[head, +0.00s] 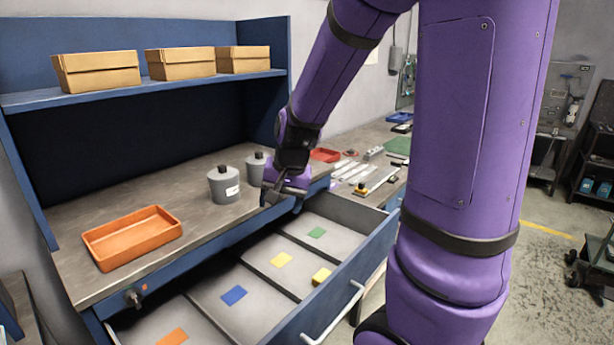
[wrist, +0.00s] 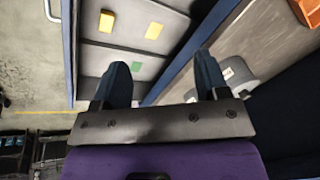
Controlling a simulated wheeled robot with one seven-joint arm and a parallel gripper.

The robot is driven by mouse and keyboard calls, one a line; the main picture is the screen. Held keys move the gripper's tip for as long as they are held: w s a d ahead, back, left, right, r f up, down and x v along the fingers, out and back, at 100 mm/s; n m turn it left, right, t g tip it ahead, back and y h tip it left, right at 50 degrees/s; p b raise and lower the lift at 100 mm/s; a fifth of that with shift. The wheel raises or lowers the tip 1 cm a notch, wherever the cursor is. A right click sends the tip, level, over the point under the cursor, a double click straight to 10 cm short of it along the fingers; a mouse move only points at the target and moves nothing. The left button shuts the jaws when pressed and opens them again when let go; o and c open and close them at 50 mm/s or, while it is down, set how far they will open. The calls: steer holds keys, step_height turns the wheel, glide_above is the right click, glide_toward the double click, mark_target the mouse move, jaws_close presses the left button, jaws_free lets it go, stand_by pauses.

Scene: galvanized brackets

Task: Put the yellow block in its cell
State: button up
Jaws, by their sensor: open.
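The yellow block (head: 321,276) lies in the open drawer (head: 352,262), near its front wall. It is in the same divided cell as the flat yellow marker (head: 281,260), beside the marker and not on it. The wrist view also shows the block (wrist: 107,21) and the yellow marker (wrist: 153,30) at the top. My gripper (head: 286,192) is above the drawer's back right part, by the bench edge. In the wrist view its two fingers (wrist: 162,78) are spread apart with nothing between them.
Other drawer cells have green (head: 317,232), blue (head: 233,295) and orange (head: 172,337) markers, with low dividers between. Grey canisters (head: 224,186) stand on the bench close to my gripper. An orange tray (head: 132,237) lies left; cardboard boxes (head: 180,63) sit on the shelf above.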

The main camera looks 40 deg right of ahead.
steer(key=s+a+r+n+t, duration=0.1)
steer(key=s+a+r+n, duration=0.3)
steer(key=s+r, duration=0.3)
steer(key=s+a+r+n+t, duration=0.1)
steer(key=s+a+r+n, duration=0.3)
steer(key=s+r, duration=0.3)
steer(key=s, duration=0.3)
steer(key=shift+s+r+n+h, duration=0.2)
steer(key=shift+n+h, duration=0.2)
